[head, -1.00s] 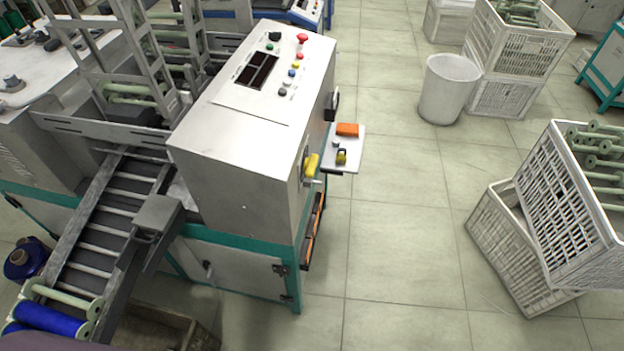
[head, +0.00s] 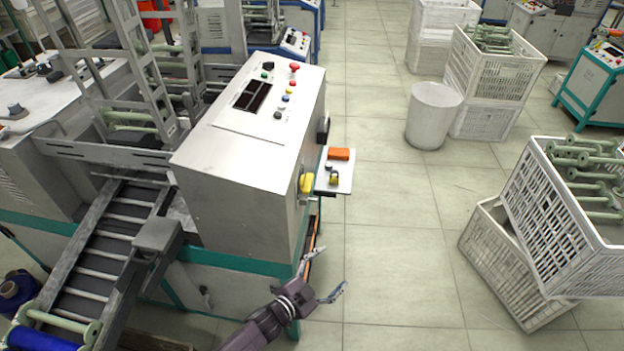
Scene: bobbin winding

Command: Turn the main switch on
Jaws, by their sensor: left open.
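The main switch appears as a yellow handle (head: 306,183) on the right side face of the grey machine cabinet (head: 228,193), near its front corner. Its exact position is hard to read at this size. My left gripper (head: 327,276) is open and empty. It is in front of the cabinet's lower right corner, below the yellow handle in the picture and apart from it. My right gripper is out of view.
A small white shelf (head: 344,183) with an orange block (head: 339,154) juts from the cabinet beside the handle. A roller conveyor (head: 98,257) runs at the left. White crates (head: 556,216) stand at the right, a white bin (head: 433,116) farther back. Floor between is clear.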

